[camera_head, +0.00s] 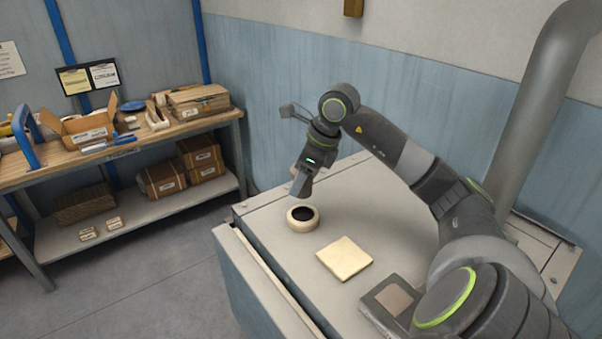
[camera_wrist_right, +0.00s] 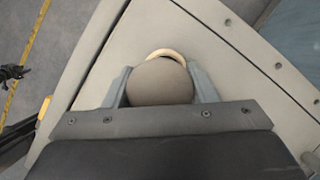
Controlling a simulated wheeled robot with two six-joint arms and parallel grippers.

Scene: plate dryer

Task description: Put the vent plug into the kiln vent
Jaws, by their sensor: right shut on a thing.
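The kiln vent (camera_head: 291,222) is a cream ring with a dark opening on top of the pale grey kiln (camera_head: 262,228). My right gripper (camera_head: 300,188) points down just above and behind the ring. In the right wrist view, my right gripper (camera_wrist_right: 161,88) is shut on the vent plug (camera_wrist_right: 160,82), a rounded grey-brown piece between the two fingers. A curved edge of the vent ring (camera_wrist_right: 166,53) shows just beyond the plug. The plug cannot be made out in the head view, and its lower end is hidden. My left gripper is not seen in the head view.
A square cream pad (camera_head: 344,258) lies on the kiln top near the vent. A dark tray-like piece (camera_head: 392,298) sits nearer the front. A grey pipe (camera_head: 545,100) rises at the right. A workbench (camera_head: 185,130) with boxes stands at the left.

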